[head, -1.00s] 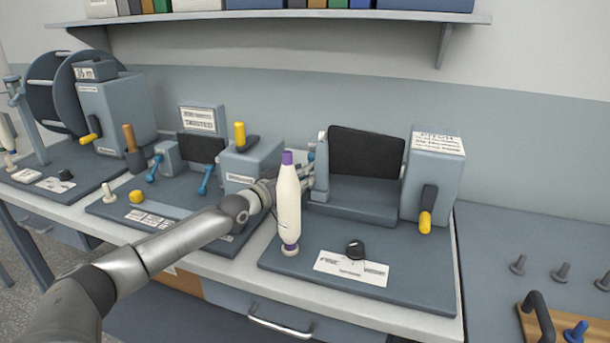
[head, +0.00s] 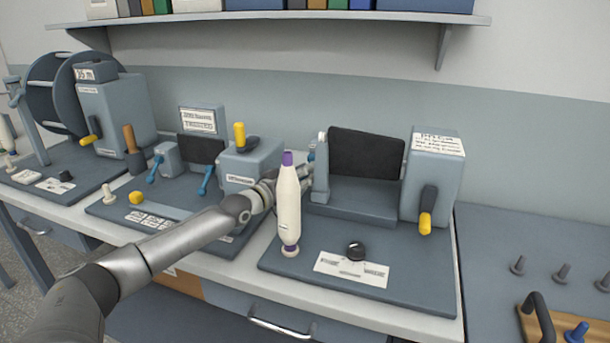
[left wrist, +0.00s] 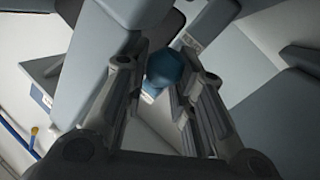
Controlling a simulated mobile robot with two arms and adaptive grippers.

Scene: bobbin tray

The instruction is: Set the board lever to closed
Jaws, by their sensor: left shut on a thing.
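My left gripper (head: 305,172) is behind the white bobbin with purple ends (head: 289,205), at the left side of the right-hand machine (head: 366,212). In the left wrist view its two fingers (left wrist: 160,88) stand either side of a blue faceted knob (left wrist: 164,66), and it is shut on it. In the head view only a bit of blue (head: 311,152) shows above the gripper; the bobbin and the fingers hide the rest. I cannot tell the lever's exact setting. My right gripper is not in view.
A yellow-handled crank (head: 426,222) hangs on the machine's right block. A black dial (head: 355,250) and a label sit on its base. The middle machine (head: 255,160) stands close to my left forearm. A wooden board with a black handle (head: 540,318) lies at the lower right.

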